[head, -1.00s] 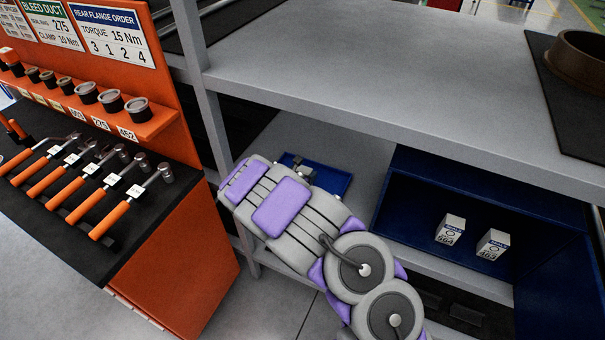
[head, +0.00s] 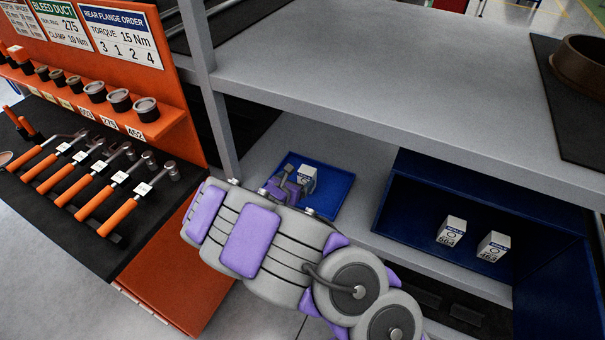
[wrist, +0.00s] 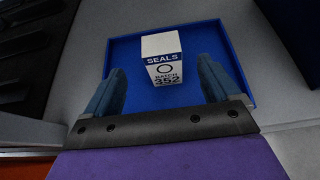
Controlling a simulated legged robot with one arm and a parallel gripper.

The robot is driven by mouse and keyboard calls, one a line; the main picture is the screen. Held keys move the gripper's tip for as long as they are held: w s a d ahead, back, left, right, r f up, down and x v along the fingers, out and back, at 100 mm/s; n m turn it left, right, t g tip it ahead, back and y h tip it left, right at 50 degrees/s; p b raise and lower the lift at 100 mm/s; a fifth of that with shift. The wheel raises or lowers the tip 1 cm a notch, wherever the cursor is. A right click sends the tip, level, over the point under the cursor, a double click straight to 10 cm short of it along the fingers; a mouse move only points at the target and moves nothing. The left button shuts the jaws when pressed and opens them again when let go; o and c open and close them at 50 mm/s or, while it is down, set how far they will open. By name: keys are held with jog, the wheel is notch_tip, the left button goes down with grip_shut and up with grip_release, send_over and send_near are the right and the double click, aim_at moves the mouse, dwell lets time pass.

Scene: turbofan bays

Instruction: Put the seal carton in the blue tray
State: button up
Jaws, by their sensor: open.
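The seal carton (wrist: 162,58), white with a blue SEALS band and the number 352, stands upright in the blue tray (wrist: 207,36). In the head view the carton (head: 307,178) is partly hidden by my arm, and the tray (head: 335,193) lies on the lower shelf. My gripper (wrist: 158,84) is open, its two fingers apart on the near left and right of the carton. I see a gap between each finger and the carton. In the head view my gripper (head: 288,185) is beside the carton, with its fingers mostly hidden.
Two more seal cartons, marked 664 (head: 451,231) and 463 (head: 493,246), stand in a larger blue bin (head: 420,205) to the right. The grey upper shelf (head: 400,75) overhangs the tray. An orange tool bench (head: 175,245) stands left.

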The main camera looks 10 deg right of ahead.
jog(key=s+d+r+m+g+h, duration=0.2)
jog(key=s+d+r+m, duration=0.3)
jog(key=r, duration=0.3)
jog(key=s+d+r+m+g+h, duration=0.1)
jog(key=s+d+r+m+h, duration=0.2)
jog(key=d+r, duration=0.4)
jog(key=s+d+r+m+g+y, duration=0.1)
jog(key=s+d+r+m+g, duration=0.25)
jog(key=s+m, duration=0.2)
jog(key=s+d+r+m+g, duration=0.25)
jog(key=s+d+m, duration=0.2)
jog(key=s, duration=0.25)
jog(key=s+a+m+g+y, duration=0.3)
jog(key=s+m, duration=0.4)
jog(key=s, duration=0.6)
jog(key=s+a+m+y, duration=0.3)
jog(key=s+a+y, duration=0.5)
jog(key=s+a, duration=0.4)
jog(key=shift+s+r+m+y+p, duration=0.3)
jog(key=shift+r+m, duration=0.1)
jog(key=shift+r, duration=0.05)
jog(key=shift+a, duration=0.1)
